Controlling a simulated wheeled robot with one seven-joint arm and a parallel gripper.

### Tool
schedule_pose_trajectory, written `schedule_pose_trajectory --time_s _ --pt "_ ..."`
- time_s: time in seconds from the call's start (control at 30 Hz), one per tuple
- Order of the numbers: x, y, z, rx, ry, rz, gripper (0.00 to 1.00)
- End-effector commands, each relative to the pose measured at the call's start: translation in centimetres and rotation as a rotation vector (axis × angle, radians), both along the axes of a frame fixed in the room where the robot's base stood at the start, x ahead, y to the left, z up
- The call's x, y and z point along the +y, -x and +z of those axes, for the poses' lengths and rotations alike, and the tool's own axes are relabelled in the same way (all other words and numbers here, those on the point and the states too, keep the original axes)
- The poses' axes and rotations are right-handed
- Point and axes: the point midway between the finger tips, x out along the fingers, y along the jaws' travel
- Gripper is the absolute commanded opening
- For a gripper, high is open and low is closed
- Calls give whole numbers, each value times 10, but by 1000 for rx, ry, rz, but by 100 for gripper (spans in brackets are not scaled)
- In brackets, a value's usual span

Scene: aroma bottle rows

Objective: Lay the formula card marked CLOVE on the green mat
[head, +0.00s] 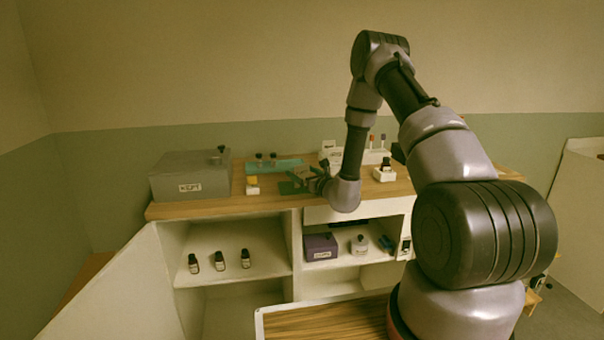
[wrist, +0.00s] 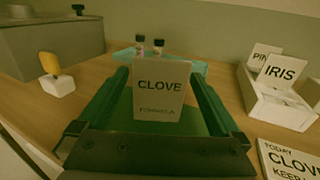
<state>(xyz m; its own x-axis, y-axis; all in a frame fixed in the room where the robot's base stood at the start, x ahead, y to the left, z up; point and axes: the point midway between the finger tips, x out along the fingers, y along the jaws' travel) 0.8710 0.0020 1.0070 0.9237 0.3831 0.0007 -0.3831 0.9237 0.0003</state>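The CLOVE formula card (wrist: 161,98) shows in the wrist view, its face toward the camera and nearly upright. My gripper (wrist: 160,78) has its two fingers along the card's left and right edges and appears shut on it across its width. The green mat (wrist: 205,126) shows beneath the card and between the fingers. In the head view my gripper (head: 300,178) is low over the green mat (head: 288,188) on the worktop. I cannot make out the card there, nor tell whether its lower edge touches the mat.
A white holder (wrist: 278,102) with IRIS and another card stands at right, near a sign reading TODAY CLOVE (wrist: 288,163). A teal tray (head: 275,166) with bottles lies behind the mat. A grey box (head: 190,177) and a yellow-topped block (head: 252,186) stand left.

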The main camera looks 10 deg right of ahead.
Motion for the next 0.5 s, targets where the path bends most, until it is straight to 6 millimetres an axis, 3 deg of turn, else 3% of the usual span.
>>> schedule_pose_trajectory --time_s 0.23,0.5 --pt "-2 4 3 1 0 -1 100" --pt "-23 53 2 4 0 -3 100"
